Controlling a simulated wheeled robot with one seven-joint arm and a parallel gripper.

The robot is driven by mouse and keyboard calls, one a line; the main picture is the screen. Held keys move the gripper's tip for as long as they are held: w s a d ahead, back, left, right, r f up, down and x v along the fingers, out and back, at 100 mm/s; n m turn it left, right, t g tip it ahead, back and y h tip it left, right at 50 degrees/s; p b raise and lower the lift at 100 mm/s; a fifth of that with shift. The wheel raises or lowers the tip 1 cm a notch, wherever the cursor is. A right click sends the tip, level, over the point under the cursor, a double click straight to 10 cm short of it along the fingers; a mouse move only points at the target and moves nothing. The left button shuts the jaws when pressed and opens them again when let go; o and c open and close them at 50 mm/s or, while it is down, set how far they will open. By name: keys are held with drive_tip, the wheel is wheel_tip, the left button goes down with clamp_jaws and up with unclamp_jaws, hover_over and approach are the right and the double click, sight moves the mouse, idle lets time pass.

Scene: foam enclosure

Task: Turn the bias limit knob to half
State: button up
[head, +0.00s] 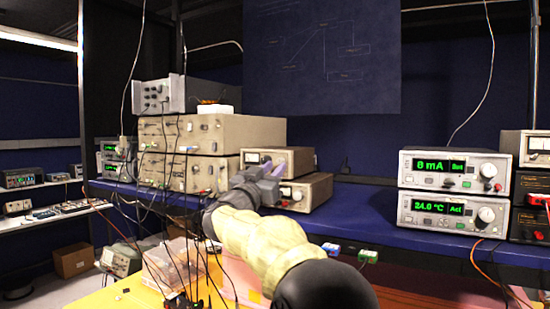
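No label reading "bias limit" is legible, so I cannot tell which knob it is. My gripper (266,171) is at mid-picture, at the end of my arm. It is in front of two small stacked beige instruments, an upper one (297,157) and a lower one (318,190). My gripper overlaps part of their fronts, and contact cannot be told.
Wide beige units (235,133) are stacked at left on the blue shelf (370,215). At right, an "8 mA" unit (452,156) sits on a "24.0 °C" unit (440,225), each with a large round knob. Cables hang at left. Shelf between the stacks is mostly clear.

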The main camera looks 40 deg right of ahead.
sight(281, 162)
drive_tip(key=shift+x, duration=1.05)
clamp_jaws()
drive_tip(key=shift+a, duration=0.1)
drive_tip(key=shift+n+p, duration=0.4)
drive_tip(key=shift+n, duration=0.1)
drive_tip(key=n+t+p, duration=0.1)
drive_tip(key=n, duration=0.1)
drive_tip(key=n+t+y+p, duration=0.1)
drive_tip(key=n, duration=0.1)
drive_tip(key=shift+s+r+n+t+y, duration=0.2)
drive_tip(key=shift+n+t+y, duration=0.1)
drive_tip(key=shift+n+t, duration=0.1)
drive_tip(key=shift+n+t+y+p, duration=0.35)
drive_tip(key=shift+n+y+p, duration=0.15)
drive_tip(key=shift+n, duration=0.65)
drive_tip(key=shift+n+t+y+p, duration=0.4)
drive_tip(key=shift+n+p, duration=0.15)
drive_tip(key=shift+n, duration=0.6)
drive_tip(key=shift+f, duration=0.1)
